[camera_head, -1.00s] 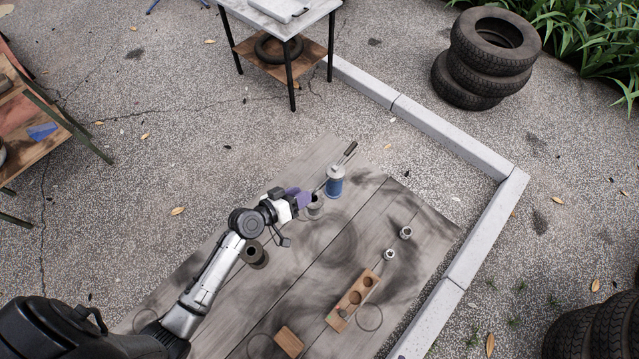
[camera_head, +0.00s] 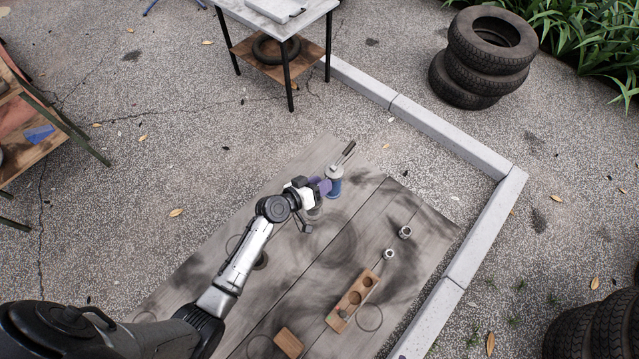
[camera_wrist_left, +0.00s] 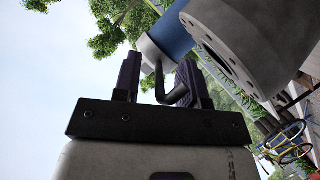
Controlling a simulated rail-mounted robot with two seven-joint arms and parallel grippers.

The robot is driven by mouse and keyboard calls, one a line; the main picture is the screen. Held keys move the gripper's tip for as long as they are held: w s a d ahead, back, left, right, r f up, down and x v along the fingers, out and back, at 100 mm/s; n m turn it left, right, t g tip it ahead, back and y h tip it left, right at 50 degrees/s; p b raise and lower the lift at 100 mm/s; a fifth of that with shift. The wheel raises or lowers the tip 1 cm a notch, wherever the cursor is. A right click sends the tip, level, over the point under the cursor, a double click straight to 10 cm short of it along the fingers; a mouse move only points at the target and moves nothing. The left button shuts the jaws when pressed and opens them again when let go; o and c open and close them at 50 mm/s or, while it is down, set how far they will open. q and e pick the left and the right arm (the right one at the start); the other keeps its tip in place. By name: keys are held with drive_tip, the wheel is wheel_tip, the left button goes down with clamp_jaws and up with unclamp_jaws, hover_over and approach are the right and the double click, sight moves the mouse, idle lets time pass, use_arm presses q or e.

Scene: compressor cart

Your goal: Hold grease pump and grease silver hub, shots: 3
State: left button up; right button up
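The grease pump (camera_head: 335,188) is a blue can with a silver top and a long handle, standing upright near the far edge of the grey wooden board. My left gripper (camera_head: 323,187) has its purple fingers right at the pump's left side. In the left wrist view the fingers (camera_wrist_left: 160,82) are apart, with the pump's bent dark spout (camera_wrist_left: 174,97) between them and the blue can (camera_wrist_left: 172,38) beyond; a grip is not visible. The silver hub (camera_head: 315,212) is mostly hidden under the gripper; its holed flange (camera_wrist_left: 225,58) looms at right in the wrist view. My right gripper is out of view.
Two small silver parts (camera_head: 404,232) (camera_head: 389,254), a wooden block with round holes (camera_head: 345,310) and a small wooden piece (camera_head: 288,342) lie on the board (camera_head: 310,262). A dark hub (camera_head: 262,262) is partly hidden under my left arm. A concrete curb (camera_head: 455,150) runs behind and right.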

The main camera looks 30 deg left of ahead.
use_arm(q)
drive_tip(key=shift+c, duration=0.4)
clamp_jaws()
idle(1.0)
